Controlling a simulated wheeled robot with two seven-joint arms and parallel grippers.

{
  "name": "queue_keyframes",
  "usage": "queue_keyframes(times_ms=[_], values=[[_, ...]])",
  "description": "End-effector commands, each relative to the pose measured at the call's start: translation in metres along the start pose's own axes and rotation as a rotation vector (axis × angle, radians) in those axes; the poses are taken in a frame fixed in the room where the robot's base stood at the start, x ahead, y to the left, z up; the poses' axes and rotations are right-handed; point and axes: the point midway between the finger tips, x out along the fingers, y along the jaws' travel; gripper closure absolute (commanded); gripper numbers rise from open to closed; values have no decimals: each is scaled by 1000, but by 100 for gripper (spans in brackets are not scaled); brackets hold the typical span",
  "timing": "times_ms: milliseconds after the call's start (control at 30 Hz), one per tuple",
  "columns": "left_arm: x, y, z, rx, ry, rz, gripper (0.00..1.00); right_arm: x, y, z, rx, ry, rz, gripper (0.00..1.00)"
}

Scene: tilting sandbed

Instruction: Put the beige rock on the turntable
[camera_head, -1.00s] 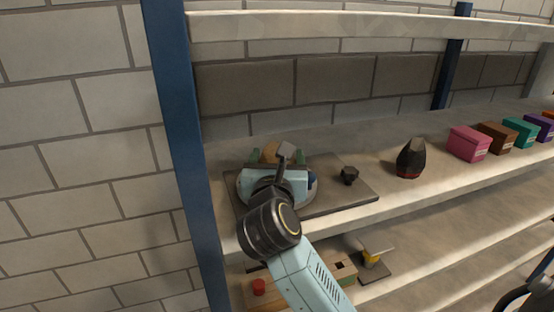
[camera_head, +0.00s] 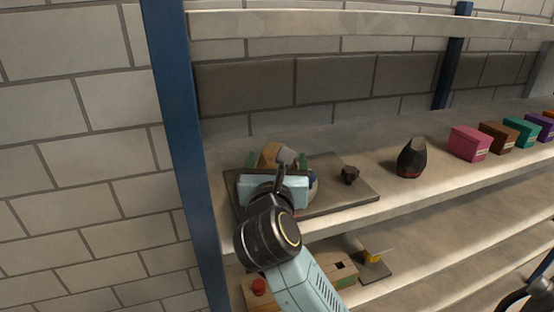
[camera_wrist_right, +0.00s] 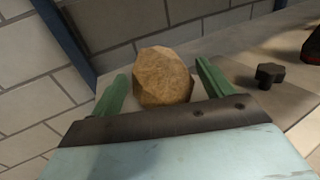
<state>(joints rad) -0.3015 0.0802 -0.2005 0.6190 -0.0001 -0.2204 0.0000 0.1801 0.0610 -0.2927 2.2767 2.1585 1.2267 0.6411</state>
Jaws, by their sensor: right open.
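The beige rock (camera_wrist_right: 162,77) sits between the two green fingers of my right gripper (camera_wrist_right: 160,88) in the right wrist view, with small gaps on both sides. In the head view the rock (camera_head: 273,156) shows just beyond my right gripper (camera_head: 276,163), which is open. The turntable (camera_head: 314,186) is mostly hidden behind my gripper; only part of its round edge shows, on a dark base plate (camera_head: 345,194). The rock appears to be on or just above the turntable; contact is hidden. My left gripper is not in view.
A black knob (camera_head: 349,174) stands on the plate at the right. A dark pointed object with a red band (camera_head: 411,158) stands further right, then coloured boxes (camera_head: 470,143). A blue shelf post (camera_head: 180,150) is close on the left. A lower shelf holds a wooden block with a red button (camera_head: 259,287).

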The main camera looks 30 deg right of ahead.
Motion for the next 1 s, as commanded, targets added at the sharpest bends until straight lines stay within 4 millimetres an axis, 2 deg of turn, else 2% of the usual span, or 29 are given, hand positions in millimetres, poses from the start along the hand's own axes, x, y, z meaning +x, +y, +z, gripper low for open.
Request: queue_keyframes(times_ms=[200, 433, 600, 1000], values=[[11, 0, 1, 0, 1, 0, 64, -49, 0, -3, 5, 6, 3, 20], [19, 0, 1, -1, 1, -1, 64, -88, 0, -2, 3, 4, 3, 20], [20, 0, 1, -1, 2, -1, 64, -100, 0, -1, 1, 2, 0, 20], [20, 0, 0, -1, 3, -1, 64, -101, 0, 0, 1, 2, 0, 20]])
